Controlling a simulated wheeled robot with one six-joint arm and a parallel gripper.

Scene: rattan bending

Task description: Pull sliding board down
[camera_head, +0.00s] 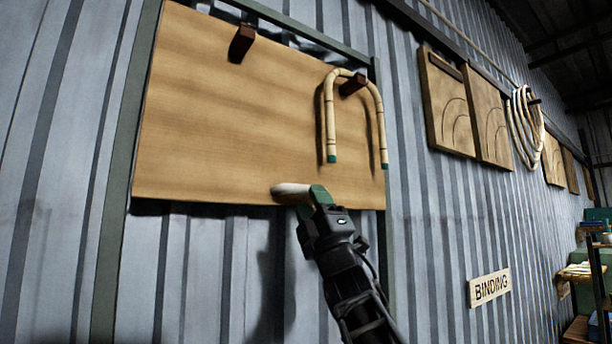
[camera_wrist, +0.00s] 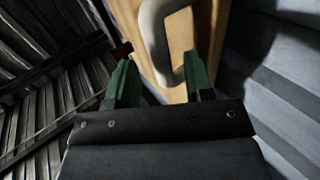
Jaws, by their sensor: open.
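The sliding board (camera_head: 230,120) is a wide wooden panel in a grey-green frame on the corrugated wall. A pale curved handle (camera_head: 288,188) shows at its lower edge. I cannot tell whether the fingers touch the handle.
A U-shaped rattan piece (camera_head: 330,120) hangs on a dark peg (camera_head: 352,85) on the board. Another peg (camera_head: 241,42) is bare. Wooden panels (camera_head: 445,105) and a rattan coil (camera_head: 525,130) hang to the right, above a BINDING sign (camera_head: 489,288).

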